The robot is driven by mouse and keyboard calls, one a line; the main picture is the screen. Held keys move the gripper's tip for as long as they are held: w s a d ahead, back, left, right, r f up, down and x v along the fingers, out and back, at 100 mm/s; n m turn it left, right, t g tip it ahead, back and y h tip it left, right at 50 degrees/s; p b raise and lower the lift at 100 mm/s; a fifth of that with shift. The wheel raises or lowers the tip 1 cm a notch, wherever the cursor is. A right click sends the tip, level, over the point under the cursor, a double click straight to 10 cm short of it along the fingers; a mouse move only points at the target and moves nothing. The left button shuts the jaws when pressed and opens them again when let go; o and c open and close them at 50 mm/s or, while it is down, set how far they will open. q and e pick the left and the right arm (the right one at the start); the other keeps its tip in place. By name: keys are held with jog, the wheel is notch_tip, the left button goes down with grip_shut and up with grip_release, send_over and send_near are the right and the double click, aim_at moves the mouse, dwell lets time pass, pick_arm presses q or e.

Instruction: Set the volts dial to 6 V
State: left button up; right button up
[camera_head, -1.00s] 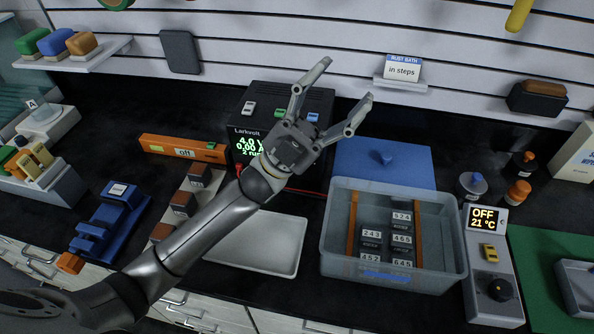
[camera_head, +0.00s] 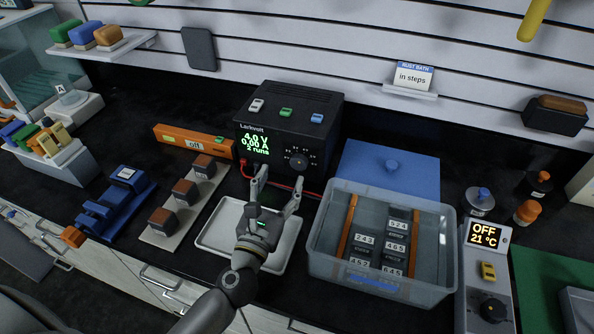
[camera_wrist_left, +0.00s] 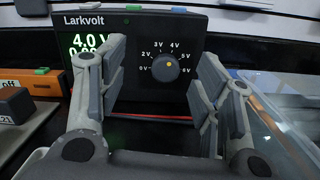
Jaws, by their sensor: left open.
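The Larkvolt power supply (camera_head: 285,125) stands at the back of the counter, and its green display (camera_head: 257,143) reads 4.0 V, 0.00 A and 2 runs. Its round black volts dial (camera_head: 299,160) is on the front panel. My right gripper is not in view.
Red leads (camera_head: 245,170) run along the supply's front. A white tray (camera_head: 209,238) lies below my gripper. A clear bath (camera_head: 380,290) with numbered blocks and a blue lid (camera_head: 365,165) are at right. An orange bar marked off (camera_head: 175,138) lies at left.

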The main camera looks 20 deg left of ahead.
aim_at(297, 165)
pick_arm(q)
jog(key=s+f+n, duration=0.1)
jog(key=f+n+g, duration=0.1)
jog(key=n, duration=0.1)
jog(key=shift+s+d+f+n, duration=0.3)
jog(key=shift+s+d, duration=0.05)
jog(key=shift+s+f+n, duration=0.15)
jog(key=shift+f+n, duration=0.05)
jog(key=shift+n, duration=0.2)
jog(key=shift+w, duration=0.5)
jog(key=w+p, duration=0.2)
jog(key=w, duration=0.7)
jog(key=shift+w+d+f, duration=0.1)
jog(key=shift+w+d, duration=0.05)
jog(key=shift+w, duration=0.25)
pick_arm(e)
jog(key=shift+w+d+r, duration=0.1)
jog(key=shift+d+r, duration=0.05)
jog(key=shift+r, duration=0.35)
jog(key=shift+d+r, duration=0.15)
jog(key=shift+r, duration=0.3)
pick_arm(q)
jog(key=c, duration=1)
